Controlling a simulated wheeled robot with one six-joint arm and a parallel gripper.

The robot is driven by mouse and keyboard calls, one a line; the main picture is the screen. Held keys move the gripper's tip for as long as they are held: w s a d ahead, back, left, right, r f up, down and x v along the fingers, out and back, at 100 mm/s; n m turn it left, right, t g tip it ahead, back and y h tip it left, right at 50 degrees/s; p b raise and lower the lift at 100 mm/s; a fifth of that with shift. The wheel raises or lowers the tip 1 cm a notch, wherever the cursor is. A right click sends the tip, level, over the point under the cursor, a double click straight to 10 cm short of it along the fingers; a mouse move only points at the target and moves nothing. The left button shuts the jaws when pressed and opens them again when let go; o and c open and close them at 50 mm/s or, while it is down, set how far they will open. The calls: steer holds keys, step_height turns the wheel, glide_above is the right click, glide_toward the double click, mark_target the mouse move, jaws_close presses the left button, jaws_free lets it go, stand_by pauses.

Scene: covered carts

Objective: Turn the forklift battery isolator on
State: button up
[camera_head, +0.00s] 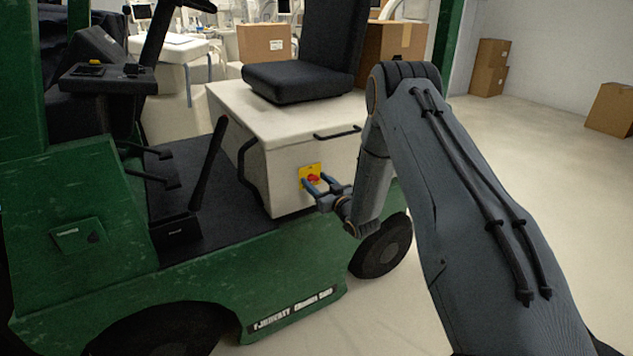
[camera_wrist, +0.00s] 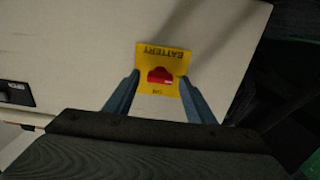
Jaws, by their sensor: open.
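The battery isolator is a red knob (camera_head: 314,179) on a yellow plate (camera_head: 305,170), set in the side of the forklift's cream seat box (camera_head: 290,148). In the wrist view the red knob (camera_wrist: 160,75) sits in the middle of the yellow plate (camera_wrist: 163,53), which is lettered BATTERY and appears upside down. My gripper (camera_head: 318,188) is open, its two blue fingers close to the plate. In the wrist view the fingers (camera_wrist: 160,88) stand left and right of the knob, with gaps on both sides. I cannot tell how far the tips are from the panel.
The green forklift (camera_head: 75,210) has a black seat (camera_head: 305,80), a lever (camera_head: 208,165) and a bent black rail (camera_head: 255,178) left of the isolator. A black handle (camera_head: 337,133) is above it. Cardboard boxes (camera_head: 488,67) stand behind.

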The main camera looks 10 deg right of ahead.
steer(key=c, duration=1)
steer(key=shift+c, duration=0.2)
steer(key=shift+w+m, duration=0.1)
steer(key=shift+m, duration=0.3)
steer(key=m+b, duration=0.1)
steer(key=m, duration=0.3)
steer(key=shift+d, duration=0.1)
steer(key=m, duration=0.4)
steer(key=shift+m+b, duration=0.3)
steer(key=shift+b, duration=0.1)
steer(key=m, duration=0.4)
steer(key=shift+d+f, duration=0.1)
steer(key=shift+f+m+b, duration=0.1)
steer(key=shift+m+b, duration=0.25)
steer(key=shift+m, duration=1.85)
